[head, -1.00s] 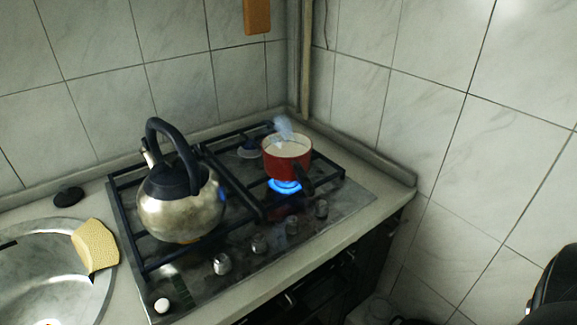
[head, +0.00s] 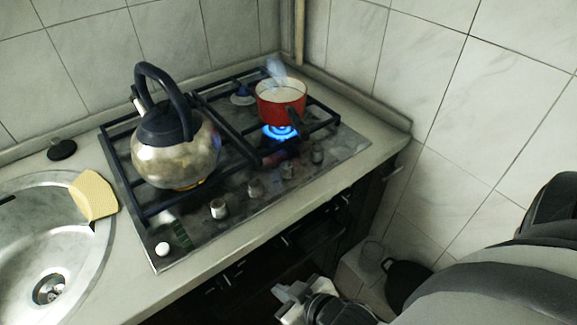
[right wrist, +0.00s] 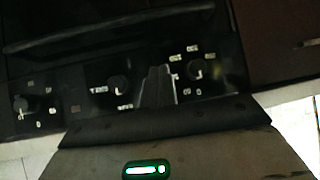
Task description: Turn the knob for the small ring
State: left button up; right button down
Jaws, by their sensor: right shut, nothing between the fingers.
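A blue flame (head: 280,132) burns under a small red pot (head: 281,101) with a dark handle. My right gripper (head: 289,293) is low in front of the counter, below and apart from the knobs. The right wrist view shows its fingers (right wrist: 158,86) together and empty, with dark knobs (right wrist: 118,84) (right wrist: 196,68) (right wrist: 20,103) and pale markings beyond. My left gripper is out of view.
A steel kettle (head: 175,150) stands on the left burner with an orange glow beneath. A white button (head: 162,248) is at the hob's front left corner. A sponge (head: 93,195) lies by the sink (head: 75,245). A dark pan (head: 405,280) is low at right.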

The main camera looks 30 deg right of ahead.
aim_at(290, 172)
jog(key=k, duration=0.5)
jog(key=z, duration=2.1)
jog(key=i, duration=0.6)
jog(key=u, duration=1.8)
